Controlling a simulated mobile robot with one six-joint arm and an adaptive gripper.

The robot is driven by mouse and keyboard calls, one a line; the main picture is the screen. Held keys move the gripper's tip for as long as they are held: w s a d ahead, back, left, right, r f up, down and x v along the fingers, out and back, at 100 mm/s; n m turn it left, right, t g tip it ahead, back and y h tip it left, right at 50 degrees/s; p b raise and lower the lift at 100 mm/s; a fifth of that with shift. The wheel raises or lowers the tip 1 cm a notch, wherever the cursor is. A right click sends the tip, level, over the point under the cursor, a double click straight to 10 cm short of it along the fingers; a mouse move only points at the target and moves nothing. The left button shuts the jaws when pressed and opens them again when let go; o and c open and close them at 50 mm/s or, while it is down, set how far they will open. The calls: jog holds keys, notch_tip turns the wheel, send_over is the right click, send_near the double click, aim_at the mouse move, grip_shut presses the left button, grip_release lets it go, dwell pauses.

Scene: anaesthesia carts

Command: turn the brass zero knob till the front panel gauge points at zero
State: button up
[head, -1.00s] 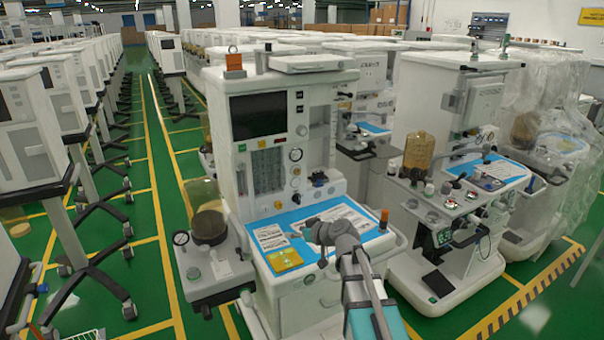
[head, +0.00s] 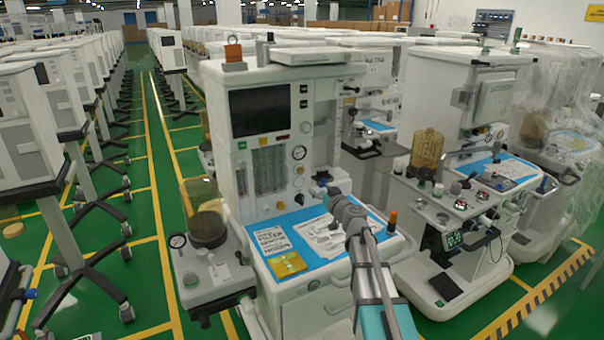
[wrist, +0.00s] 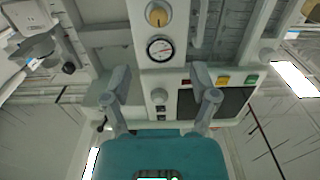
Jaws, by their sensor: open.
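The front panel gauge (head: 299,152) is a round white dial on the cart's front panel. In the wrist view the gauge (wrist: 160,48) shows a dark rim and a needle with some red; its exact reading is too small to tell. The brass zero knob (wrist: 158,14) is a round yellowish knob beside the gauge at the top edge of the wrist view. In the head view my gripper (head: 335,196) is above the blue work surface.
A pale knob (wrist: 160,97) and a dark screen (wrist: 230,103) lie near the fingers in the wrist view. Papers (head: 322,238) and a yellow card (head: 287,266) lie on the worktop. Another cart (head: 455,120) stands close on the right.

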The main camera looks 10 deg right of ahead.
aim_at(301, 172)
jog(key=shift+w, duration=0.15)
jog(key=x, duration=1.3)
jog(key=shift+w, duration=0.2)
jog(key=c, duration=1)
jog(key=shift+a, duration=0.35)
grip_shut()
jog(key=shift+d, duration=0.25)
